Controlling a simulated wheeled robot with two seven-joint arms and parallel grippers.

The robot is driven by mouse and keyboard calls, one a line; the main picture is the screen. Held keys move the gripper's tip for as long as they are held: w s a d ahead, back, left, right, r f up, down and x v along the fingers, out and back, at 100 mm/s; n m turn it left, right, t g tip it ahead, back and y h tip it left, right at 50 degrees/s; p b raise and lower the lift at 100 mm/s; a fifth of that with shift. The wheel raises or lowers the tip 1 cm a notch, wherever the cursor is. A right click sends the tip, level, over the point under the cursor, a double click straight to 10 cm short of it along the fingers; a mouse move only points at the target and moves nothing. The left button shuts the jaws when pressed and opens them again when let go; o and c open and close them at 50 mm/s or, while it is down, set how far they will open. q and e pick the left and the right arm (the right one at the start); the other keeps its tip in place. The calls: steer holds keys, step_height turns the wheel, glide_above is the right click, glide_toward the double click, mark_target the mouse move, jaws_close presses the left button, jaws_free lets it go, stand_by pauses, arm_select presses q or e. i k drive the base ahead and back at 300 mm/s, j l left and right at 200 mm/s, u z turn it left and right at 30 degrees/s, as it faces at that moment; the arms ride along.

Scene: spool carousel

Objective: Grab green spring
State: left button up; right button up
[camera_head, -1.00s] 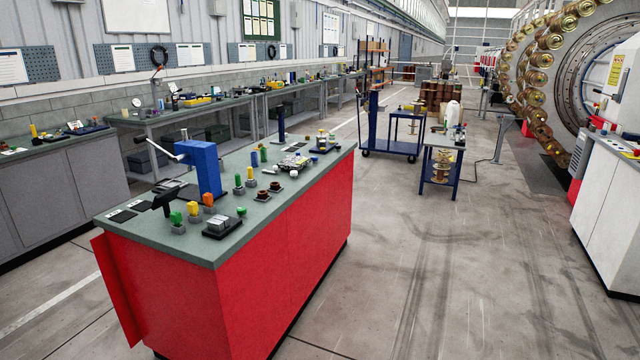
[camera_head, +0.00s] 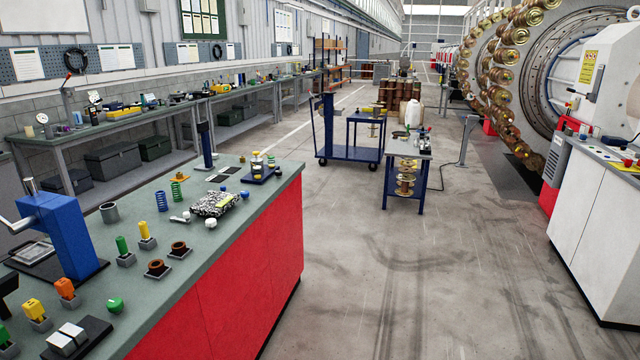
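The green spring (camera_head: 176,190) stands upright on the grey top of the red workbench (camera_head: 235,190), toward its far left edge. A blue spring (camera_head: 161,201) stands just to its left and nearer. Neither of my grippers is in the picture.
A blue hand press (camera_head: 62,235) stands on the near left of the bench. A blue cart (camera_head: 350,140) and a small blue table (camera_head: 407,165) stand beyond. The floor right of the bench is clear.

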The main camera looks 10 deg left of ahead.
mark_target(179, 190)
steer(key=i, duration=1.7)
steer(key=i+l+u, duration=0.1)
steer(key=i+u, duration=0.3)
steer(key=i+l+u, duration=0.4)
steer(key=i, duration=0.2)
steer(key=i+l+u, duration=0.4)
steer(key=i+j, duration=0.1)
